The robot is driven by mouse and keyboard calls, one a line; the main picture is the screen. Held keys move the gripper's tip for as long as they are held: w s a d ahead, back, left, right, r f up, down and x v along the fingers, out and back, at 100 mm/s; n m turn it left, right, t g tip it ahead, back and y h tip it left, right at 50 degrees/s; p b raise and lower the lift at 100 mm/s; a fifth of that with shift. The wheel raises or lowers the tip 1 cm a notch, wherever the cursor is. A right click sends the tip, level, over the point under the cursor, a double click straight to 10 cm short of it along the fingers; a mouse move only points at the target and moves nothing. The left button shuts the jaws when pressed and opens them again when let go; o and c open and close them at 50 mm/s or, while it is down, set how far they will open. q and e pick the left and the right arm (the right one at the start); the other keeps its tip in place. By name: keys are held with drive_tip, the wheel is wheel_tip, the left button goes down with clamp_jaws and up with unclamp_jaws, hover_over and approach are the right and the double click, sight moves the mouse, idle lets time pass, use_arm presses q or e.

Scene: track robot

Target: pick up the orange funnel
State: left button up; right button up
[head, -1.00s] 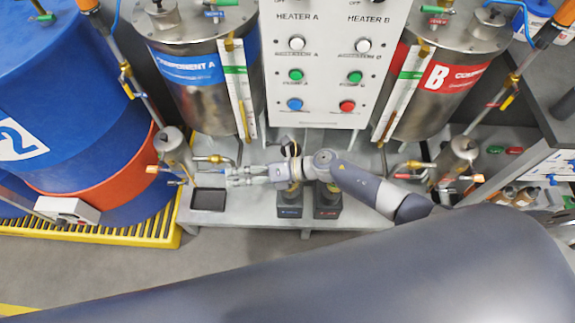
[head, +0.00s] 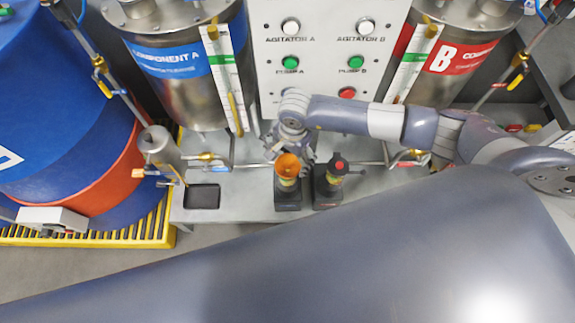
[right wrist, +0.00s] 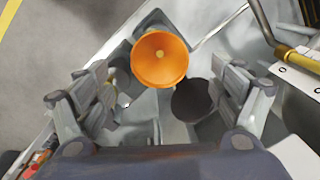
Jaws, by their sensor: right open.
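The orange funnel (head: 288,165) sits mouth up on top of the left one of two dark stands (head: 288,200) on the grey bench. It also shows in the right wrist view (right wrist: 158,60), its round mouth facing the camera. My right gripper (head: 291,147) is just behind and above the funnel in the head view, pointing down. In the right wrist view its fingers (right wrist: 165,92) are spread wide and empty, with the funnel ahead of the gap and apart from both. My left gripper is not in view.
A red-topped item (head: 337,166) stands close to the right, on the other dark stand. A black tray (head: 202,196) lies to the left on the bench. The control panel (head: 270,90) and metal tanks (head: 190,95) rise behind. A dark round patch lies beside the funnel in the wrist view.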

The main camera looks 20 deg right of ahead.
hover_over(287, 171)
drive_tip(key=shift+s+f+p, duration=0.15)
drive_tip(key=shift+f+p, duration=0.15)
drive_tip(key=shift+f, duration=2.6)
drive_tip(key=shift+d, duration=0.1)
drive_tip(key=shift+c, duration=0.6)
drive_tip(key=c, duration=0.8)
